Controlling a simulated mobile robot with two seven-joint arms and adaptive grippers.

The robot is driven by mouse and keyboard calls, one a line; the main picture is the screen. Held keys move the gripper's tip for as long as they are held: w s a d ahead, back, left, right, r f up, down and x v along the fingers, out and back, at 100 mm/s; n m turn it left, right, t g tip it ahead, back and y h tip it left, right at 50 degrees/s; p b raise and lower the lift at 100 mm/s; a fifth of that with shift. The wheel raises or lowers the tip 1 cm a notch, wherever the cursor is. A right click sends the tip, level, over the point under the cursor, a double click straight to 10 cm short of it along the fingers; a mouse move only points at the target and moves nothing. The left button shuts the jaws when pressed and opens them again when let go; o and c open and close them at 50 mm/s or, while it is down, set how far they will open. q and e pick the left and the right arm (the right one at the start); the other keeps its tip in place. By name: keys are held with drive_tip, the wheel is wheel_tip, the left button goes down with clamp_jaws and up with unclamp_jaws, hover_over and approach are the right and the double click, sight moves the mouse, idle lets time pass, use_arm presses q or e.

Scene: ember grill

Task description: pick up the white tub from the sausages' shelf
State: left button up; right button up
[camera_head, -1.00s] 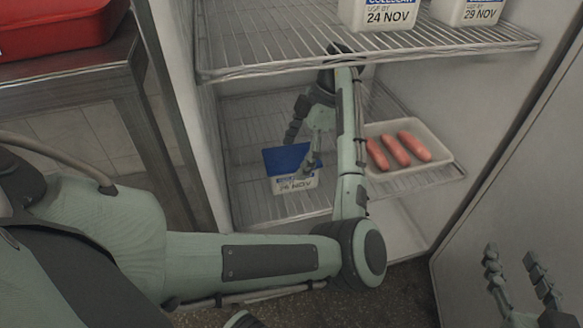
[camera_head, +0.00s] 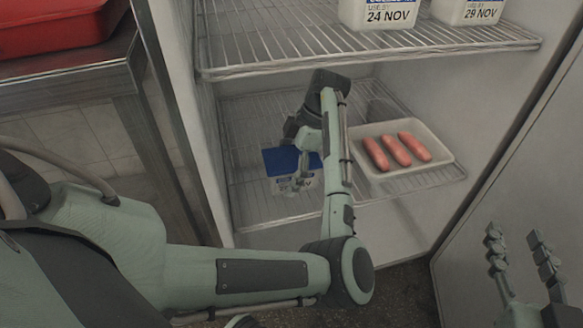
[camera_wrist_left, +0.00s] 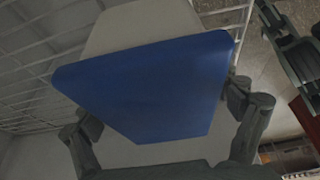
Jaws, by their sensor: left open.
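The white tub (camera_head: 279,161) with a blue lid stands on the lower wire shelf (camera_head: 262,212), left of the sausages (camera_head: 404,149). My left gripper (camera_head: 296,178) is down at the tub and partly hides its front and date label. In the left wrist view the blue lid (camera_wrist_left: 150,80) lies between the two spread fingers of the left gripper (camera_wrist_left: 165,112). Those fingers are open, one on each side of the tub; whether they touch it I cannot tell. My right gripper (camera_head: 517,240) is open and empty at the lower right.
The sausages lie in a white tray (camera_head: 440,163) on the same shelf. An upper wire shelf (camera_head: 300,50) holds two more tubs, one marked 24 NOV (camera_head: 385,15) and one 29 NOV (camera_head: 478,12). A metal table (camera_head: 90,70) with a red container (camera_head: 50,28) stands left.

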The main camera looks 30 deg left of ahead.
use_arm(q)
drive_tip(key=shift+f, duration=0.15)
drive_tip(key=shift+c, duration=0.4)
drive_tip(key=c, duration=1.6)
drive_tip(key=shift+o, duration=0.2)
